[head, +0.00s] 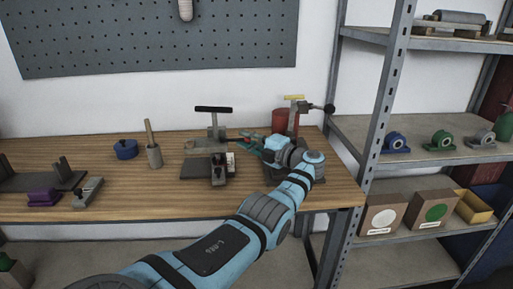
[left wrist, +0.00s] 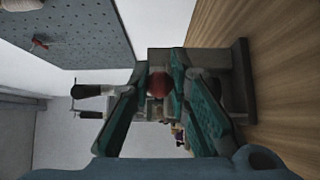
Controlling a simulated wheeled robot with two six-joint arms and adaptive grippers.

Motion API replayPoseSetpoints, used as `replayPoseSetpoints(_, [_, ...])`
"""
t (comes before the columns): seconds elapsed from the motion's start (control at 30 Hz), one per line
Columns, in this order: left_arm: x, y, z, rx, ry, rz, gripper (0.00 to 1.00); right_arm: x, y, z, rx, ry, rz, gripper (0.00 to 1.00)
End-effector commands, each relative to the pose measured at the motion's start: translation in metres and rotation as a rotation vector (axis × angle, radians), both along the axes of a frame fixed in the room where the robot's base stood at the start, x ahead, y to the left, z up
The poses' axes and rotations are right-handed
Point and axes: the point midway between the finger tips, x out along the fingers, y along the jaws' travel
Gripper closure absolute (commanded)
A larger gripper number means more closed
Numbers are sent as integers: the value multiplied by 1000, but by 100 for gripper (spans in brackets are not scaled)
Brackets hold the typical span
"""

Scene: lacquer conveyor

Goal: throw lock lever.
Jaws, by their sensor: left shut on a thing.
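My left gripper (head: 249,142) reaches in from the lower right of the clamp fixture on the bench. In the left wrist view its two teal fingers (left wrist: 160,76) close around a round red knob (left wrist: 158,84), which I take to be the lock lever's end. The fingers largely hide the lever in the head view. The fixture has a grey base (head: 202,146), an upright with a black T-handle (head: 213,109) and a grey block (head: 217,169) in front. My right gripper is in neither view.
A red cylinder (head: 280,121) and a post with a yellow bar (head: 293,97) and black knob (head: 329,107) stand close behind my left gripper. A blue part (head: 125,149) and a wooden-handled tool (head: 153,148) stand left. Metal shelving (head: 382,120) bounds the right.

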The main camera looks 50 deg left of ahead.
Motion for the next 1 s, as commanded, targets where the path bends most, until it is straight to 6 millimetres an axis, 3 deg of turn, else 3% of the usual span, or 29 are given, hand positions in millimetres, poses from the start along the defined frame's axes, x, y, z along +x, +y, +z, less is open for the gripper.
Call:
replayPoseSetpoints(0.27, [-1,-1,-2,-5,5,5,100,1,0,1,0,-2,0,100])
replayPoseSetpoints(0.3, [-1,-1,-2,-4,6,4,80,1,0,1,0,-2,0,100])
replayPoseSetpoints(0.43, [0,-1,-1,-2,4,2,62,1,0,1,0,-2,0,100])
replayPoseSetpoints(0.77, [3,-6,0,0,2,-4,62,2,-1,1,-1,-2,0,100])
replayPoseSetpoints(0.87, [5,-21,-1,0,1,-5,62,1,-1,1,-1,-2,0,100])
replayPoseSetpoints(1.0, [9,-59,-1,-2,2,-6,62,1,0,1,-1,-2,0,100])
